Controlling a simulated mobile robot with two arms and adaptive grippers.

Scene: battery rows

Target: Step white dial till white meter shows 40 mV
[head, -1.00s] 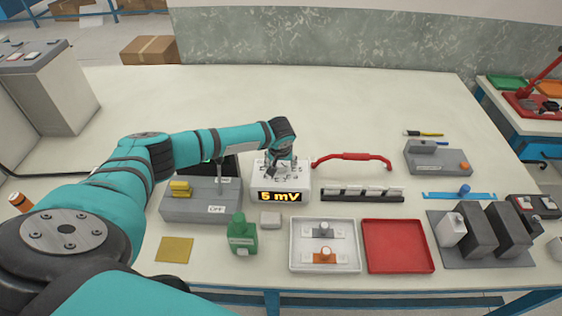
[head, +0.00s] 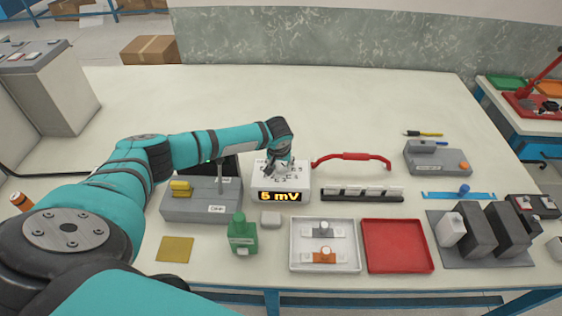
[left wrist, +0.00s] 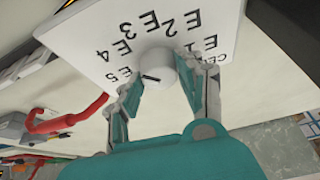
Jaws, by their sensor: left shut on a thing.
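The white meter (head: 301,183) stands mid-table in the head view, its front display (head: 280,197) reading 5 mV. Its top carries the white dial (left wrist: 160,66), a round knob ringed by labels including E2, E3, E4 and E5. A short black mark on the dial points left in the left wrist view, roughly towards E5. My left gripper (head: 279,166) is over the meter's top and shut on the dial; its fingers (left wrist: 170,82) lie on either side of the knob. In the head view the gripper hides the dial. My right gripper is in neither view.
A grey box with a lever (head: 200,208) is left of the meter. The table behind is clear.

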